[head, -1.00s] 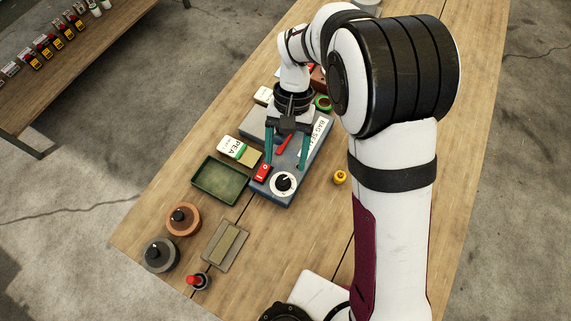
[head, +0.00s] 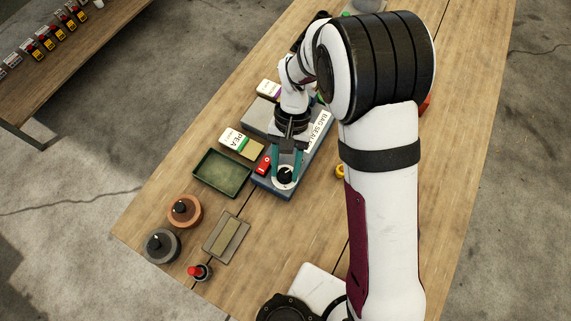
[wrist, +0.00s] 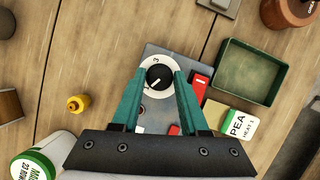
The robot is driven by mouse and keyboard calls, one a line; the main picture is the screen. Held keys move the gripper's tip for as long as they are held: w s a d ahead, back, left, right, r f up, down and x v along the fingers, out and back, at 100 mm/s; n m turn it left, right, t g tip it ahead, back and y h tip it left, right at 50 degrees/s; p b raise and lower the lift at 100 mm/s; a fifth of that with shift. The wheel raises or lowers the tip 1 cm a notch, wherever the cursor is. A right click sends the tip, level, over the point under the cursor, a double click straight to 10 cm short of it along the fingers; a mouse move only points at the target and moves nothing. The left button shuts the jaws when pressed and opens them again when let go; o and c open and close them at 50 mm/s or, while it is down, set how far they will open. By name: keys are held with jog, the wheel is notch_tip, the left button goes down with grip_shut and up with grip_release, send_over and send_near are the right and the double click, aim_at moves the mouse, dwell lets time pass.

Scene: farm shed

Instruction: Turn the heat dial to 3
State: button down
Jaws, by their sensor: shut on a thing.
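The bag sealer (head: 318,138) is a blue-grey box on the wooden table. Its heat dial, a black knob (wrist: 159,76) on a white numbered ring (wrist: 158,57), is at the near end; the knob also shows in the head view (head: 285,176). A 3 shows on the ring at the top in the wrist view; the other marks are partly hidden. My gripper (head: 286,179) reaches down over the dial, with its teal fingers on either side of the knob. It is shut on the knob. A red switch (wrist: 198,84) sits beside the dial.
A green tray (head: 222,174) and a PEA packet (head: 233,140) lie left of the sealer. A yellow object (wrist: 77,103) stands on its other side. Two round knobbed pieces (head: 184,210) and a red-topped stamp (head: 199,272) stand nearer.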

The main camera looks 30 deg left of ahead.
jog(key=shift+m, duration=0.4)
jog(key=m+y, duration=0.1)
jog(key=m, duration=0.1)
jog(key=m+y, duration=0.1)
jog(key=m, duration=0.1)
jog(key=shift+d+m, duration=0.2)
jog(key=shift+m, duration=0.2)
jog(key=m+y, duration=0.1)
jog(key=m, duration=0.2)
jog(key=m+t+y, duration=0.1)
jog(key=m, duration=0.2)
jog(key=shift+d, duration=0.15)
jog(key=m+t, duration=0.1)
jog(key=m, duration=0.2)
jog(key=m+t+y, duration=0.1)
jog(key=m, duration=0.2)
jog(key=shift+s+d+m, duration=0.1)
jog(key=shift+s+m, duration=0.1)
jog(key=shift+m, duration=0.2)
jog(key=m+t, duration=0.2)
jog(key=m, duration=0.3)
jog(key=shift+s, duration=0.2)
jog(key=shift+m, duration=0.3)
jog(key=shift+c, duration=2.2)
grip_release()
jog(key=shift+y, duration=0.3)
